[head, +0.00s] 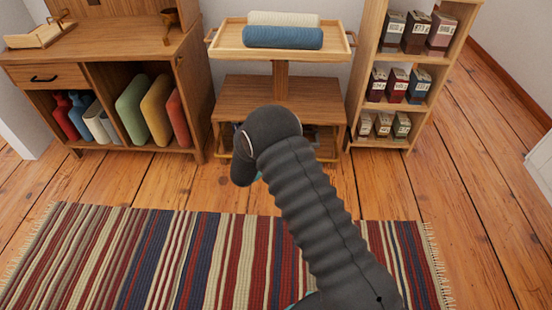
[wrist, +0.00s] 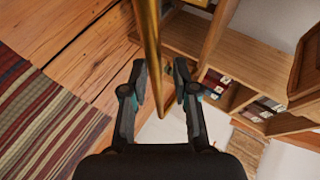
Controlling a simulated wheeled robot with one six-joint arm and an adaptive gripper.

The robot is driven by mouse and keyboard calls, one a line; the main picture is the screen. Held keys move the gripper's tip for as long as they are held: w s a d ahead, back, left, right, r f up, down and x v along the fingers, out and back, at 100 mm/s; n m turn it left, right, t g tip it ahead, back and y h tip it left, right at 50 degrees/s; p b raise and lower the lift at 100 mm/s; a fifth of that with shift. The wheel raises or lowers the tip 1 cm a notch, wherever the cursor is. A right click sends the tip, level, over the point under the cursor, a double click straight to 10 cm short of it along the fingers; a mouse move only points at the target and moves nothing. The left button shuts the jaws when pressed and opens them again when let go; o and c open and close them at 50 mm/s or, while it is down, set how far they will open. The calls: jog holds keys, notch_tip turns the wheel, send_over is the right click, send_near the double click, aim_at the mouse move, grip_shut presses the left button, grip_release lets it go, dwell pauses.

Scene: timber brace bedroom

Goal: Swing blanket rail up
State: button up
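A gold-coloured bar (wrist: 148,35), apparently the blanket rail, runs down from the top of the wrist view and ends between the fingers of my gripper (wrist: 160,70). The fingers stand apart on either side of it. The bar is nearer the left finger; I see no clear grip on it. A wooden stand there holds a tray (head: 229,55) with a cream rolled blanket (head: 284,19) and a blue one (head: 283,38). My arm covers part of its lower shelf.
A wooden cabinet (head: 185,65) with coloured hot-water bottles or cushions stands left. A shelf unit (head: 364,76) with several labelled boxes stands close on the right. A striped rug (head: 150,260) lies in front. The plank floor (head: 480,200) at right is clear.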

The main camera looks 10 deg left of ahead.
jog(key=v, duration=1)
jog(key=shift+d, duration=0.1)
